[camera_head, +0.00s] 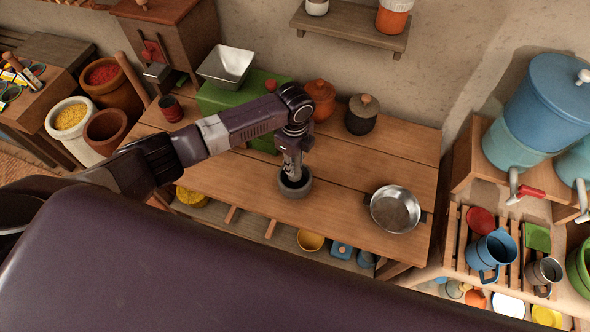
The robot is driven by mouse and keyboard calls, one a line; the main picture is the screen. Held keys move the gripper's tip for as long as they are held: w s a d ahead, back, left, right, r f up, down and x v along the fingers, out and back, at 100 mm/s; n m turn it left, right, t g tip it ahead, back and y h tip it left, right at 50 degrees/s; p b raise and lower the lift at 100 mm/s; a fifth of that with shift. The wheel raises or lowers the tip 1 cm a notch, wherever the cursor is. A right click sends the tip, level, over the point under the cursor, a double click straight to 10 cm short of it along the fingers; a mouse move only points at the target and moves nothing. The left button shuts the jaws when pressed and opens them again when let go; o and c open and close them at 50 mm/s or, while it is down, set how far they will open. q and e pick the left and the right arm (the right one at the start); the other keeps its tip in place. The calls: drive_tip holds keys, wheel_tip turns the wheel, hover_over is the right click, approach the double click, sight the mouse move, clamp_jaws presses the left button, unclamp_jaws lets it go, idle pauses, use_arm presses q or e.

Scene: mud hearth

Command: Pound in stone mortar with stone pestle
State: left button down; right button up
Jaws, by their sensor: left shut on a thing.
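The stone mortar (295,192), a small dark grey round bowl, stands upright on the wooden table near its middle. My left gripper (293,168) points down directly over the mortar, its fingertips at the level of the mouth. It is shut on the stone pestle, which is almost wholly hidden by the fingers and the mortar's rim. I cannot tell whether the pestle touches the mortar's floor. My right gripper is not in view.
A metal pan (395,209) lies right of the mortar. A green box (222,101) carries a metal tray (226,65). Lidded jars in orange (320,100) and black (361,116) stand at the back. A red cup (171,108) stands at the left. Table around the mortar is clear.

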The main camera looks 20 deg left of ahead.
use_arm(q)
drive_tip(key=shift+s+r, duration=0.2)
drive_tip(key=shift+r, duration=0.05)
drive_tip(key=shift+w, duration=0.1)
drive_tip(key=shift+w, duration=0.1)
wheel_tip(320, 180, up, 8)
idle(0.5)
idle(0.4)
